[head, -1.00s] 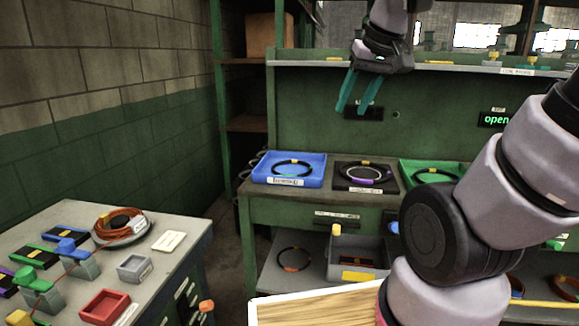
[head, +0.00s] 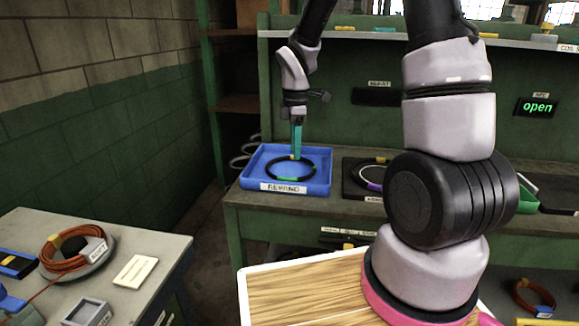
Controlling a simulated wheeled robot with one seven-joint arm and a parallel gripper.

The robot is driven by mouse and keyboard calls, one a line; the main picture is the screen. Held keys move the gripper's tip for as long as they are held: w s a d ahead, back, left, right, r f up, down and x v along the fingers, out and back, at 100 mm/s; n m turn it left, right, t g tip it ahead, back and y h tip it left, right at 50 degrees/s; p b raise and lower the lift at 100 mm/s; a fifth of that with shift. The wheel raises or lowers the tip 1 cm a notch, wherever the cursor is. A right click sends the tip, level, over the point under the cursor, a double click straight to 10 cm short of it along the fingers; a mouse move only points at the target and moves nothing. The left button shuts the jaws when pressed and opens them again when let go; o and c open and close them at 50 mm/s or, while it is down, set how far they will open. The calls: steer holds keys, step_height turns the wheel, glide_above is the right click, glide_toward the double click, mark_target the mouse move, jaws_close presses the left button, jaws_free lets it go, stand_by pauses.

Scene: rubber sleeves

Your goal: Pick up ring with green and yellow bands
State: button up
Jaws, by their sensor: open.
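The gripper is open. I cannot tell whether the fingertips touch the ring or straddle it.
A black tray (head: 349,191) with a purple-and-white banded ring stands to the right, partly behind my arm. A green tray (head: 528,196) is farther right. A shelf (head: 345,34) runs above. A side table (head: 185,243) with an orange cable coil (head: 66,255) is at left.

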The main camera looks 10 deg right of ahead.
mark_target(297, 178)
steer(key=f, duration=0.8)
steer(key=shift+s+d+f, duration=0.15)
steer(key=shift+d+f, duration=0.05)
steer(key=shift+f, duration=0.15)
jaws_close()
stand_by(1.0)
